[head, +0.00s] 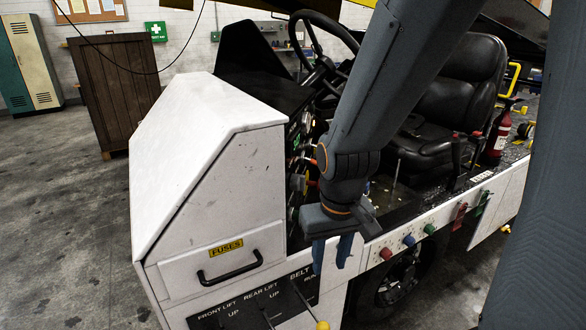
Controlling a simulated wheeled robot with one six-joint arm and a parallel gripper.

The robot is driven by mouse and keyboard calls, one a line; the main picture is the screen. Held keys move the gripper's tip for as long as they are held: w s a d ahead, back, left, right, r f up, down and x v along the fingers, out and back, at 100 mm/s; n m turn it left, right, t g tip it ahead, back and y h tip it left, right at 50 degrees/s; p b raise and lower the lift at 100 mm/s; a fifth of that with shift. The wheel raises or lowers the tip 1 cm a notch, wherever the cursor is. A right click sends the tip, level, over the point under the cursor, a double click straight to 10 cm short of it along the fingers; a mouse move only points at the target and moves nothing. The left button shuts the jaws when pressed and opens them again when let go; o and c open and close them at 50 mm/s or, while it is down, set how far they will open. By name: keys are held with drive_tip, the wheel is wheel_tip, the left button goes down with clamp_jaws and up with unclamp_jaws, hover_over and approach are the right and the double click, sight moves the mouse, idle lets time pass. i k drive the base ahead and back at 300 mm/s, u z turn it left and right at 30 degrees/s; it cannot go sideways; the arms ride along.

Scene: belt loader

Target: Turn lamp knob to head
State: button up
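The dash panel (304,128) of the belt loader faces right and shows nearly edge-on, with several small knobs and dials. A pale round knob (297,182) sticks out low on it, beside my arm. I cannot tell which control is the lamp knob, and its markings cannot be read; my arm hides part of this area. My gripper (331,262) points down, below and to the right of the dash knobs, in front of the white side sill. Its two blue fingers are apart, with nothing seen between them.
The steering wheel (340,50) and black seat (462,85) are behind my arm. A fuse drawer (226,262) and a lever panel (255,305) are at lower left. Coloured knobs line the sill (460,200). A red extinguisher (498,130) stands at right. Open floor (60,220) is at left.

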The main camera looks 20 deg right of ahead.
sight(298, 181)
drive_tip(key=u, duration=1.45)
drive_tip(key=k, duration=0.9)
drive_tip(key=z, duration=1.5)
